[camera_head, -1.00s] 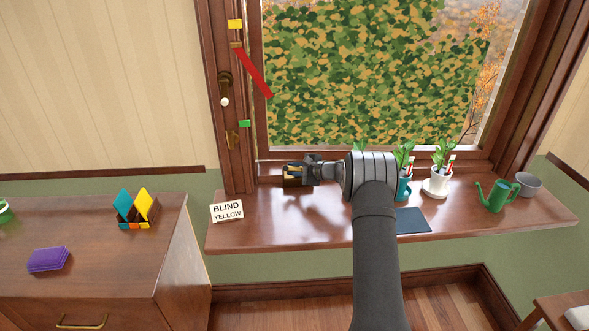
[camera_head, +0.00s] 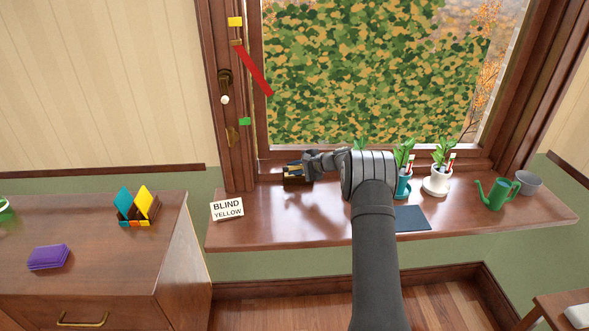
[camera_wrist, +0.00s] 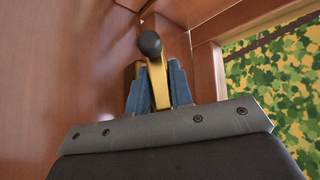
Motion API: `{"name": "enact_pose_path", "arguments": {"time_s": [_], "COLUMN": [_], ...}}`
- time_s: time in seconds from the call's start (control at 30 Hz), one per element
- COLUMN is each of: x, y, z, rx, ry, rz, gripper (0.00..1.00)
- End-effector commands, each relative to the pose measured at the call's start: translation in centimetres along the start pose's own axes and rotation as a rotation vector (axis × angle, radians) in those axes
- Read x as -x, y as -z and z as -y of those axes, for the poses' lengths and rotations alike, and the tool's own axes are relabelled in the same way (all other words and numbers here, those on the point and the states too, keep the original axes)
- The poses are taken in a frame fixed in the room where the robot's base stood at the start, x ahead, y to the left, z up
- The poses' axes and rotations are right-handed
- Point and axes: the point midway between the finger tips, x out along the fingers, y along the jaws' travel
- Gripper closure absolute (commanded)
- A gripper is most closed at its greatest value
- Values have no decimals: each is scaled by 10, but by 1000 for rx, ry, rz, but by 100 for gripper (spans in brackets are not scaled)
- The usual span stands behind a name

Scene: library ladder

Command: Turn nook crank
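A small dark box with a brass crank arm (camera_wrist: 158,86) and a round black knob (camera_wrist: 150,44) is on the window sill, close to the window. The box (camera_head: 296,180) shows in the head view, its top partly hidden by my gripper. My gripper (camera_head: 303,164) reaches it from the right. In the wrist view, its blue fingers stand on both sides of the brass arm and seem to touch it, below the knob. A patterned green and yellow blind (camera_head: 375,75) covers most of the window. A red pointer (camera_head: 254,69) slants between a yellow mark (camera_head: 235,21) and a green mark (camera_head: 245,121).
A card reading "BLIND YELLOW" (camera_head: 227,209) stands at the sill's left end. Potted plants (camera_head: 438,180), a green watering can (camera_head: 497,194) and a grey pot (camera_head: 528,183) stand to the right. A dark mat (camera_head: 411,219) lies near my arm. The sill's front left is clear.

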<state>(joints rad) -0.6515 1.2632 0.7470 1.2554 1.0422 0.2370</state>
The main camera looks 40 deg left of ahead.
Motion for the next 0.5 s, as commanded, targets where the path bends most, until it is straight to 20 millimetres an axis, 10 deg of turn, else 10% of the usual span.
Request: {"name": "enact_pose_path", "arguments": {"time_s": [0.5], "x": [-1], "y": [1], "z": [-2], "rx": [-13], "ry": [8], "rz": [0], "gripper": [58]}}
